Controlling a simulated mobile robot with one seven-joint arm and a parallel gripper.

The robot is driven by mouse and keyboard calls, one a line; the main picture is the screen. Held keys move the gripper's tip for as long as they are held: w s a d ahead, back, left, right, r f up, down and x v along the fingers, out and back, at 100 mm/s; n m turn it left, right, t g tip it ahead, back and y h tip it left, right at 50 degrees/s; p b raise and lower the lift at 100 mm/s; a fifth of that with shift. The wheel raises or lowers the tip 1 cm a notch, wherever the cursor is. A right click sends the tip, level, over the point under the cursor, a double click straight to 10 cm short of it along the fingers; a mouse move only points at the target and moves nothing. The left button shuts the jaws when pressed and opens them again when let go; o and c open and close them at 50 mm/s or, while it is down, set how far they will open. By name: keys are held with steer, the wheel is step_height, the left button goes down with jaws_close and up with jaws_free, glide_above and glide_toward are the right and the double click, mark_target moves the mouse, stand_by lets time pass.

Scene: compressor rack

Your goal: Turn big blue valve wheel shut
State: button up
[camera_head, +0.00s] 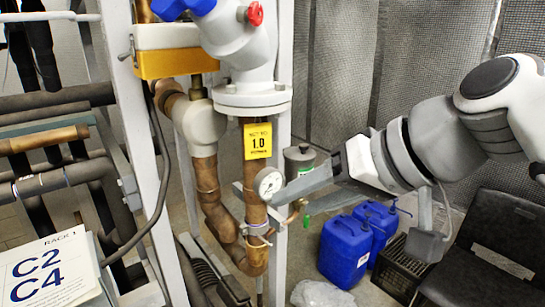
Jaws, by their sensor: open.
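A blue part (182,8) sits at the top edge on a white valve body (238,45); it may be the big blue valve wheel, but most of it is cut off by the frame. My gripper (285,192) reaches in from the right, well below the blue part. Its grey fingers point left, close to a white round gauge (268,183) on the brown pipe. The jaws are open, with nothing seen held between them. I cannot tell whether a finger touches the gauge or pipe.
A small red knob (255,13) is on the white valve body. A yellow tag (257,141) hangs on the pipe. A white rack post (135,120) stands left. Blue canisters (346,250), a black crate (400,268) and a black chair (490,250) are on the floor.

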steer(key=w+r+n+t+y+b, duration=0.1)
steer(key=r+n+y, duration=0.15)
steer(key=r, duration=0.65)
steer(key=w+r+n+y+b, duration=0.1)
steer(key=w+r+y, duration=0.15)
steer(key=r, duration=0.65)
steer(key=r+n+t+y, duration=0.1)
steer(key=r+y, duration=0.3)
steer(key=r, duration=0.5)
steer(key=x, duration=0.5)
steer(key=p+x, duration=0.1)
steer(key=x, duration=0.5)
steer(key=p+x, duration=0.1)
steer(key=x, duration=0.4)
steer(key=shift+w+f, duration=0.25)
steer(key=shift+w, duration=0.15)
jaws_close()
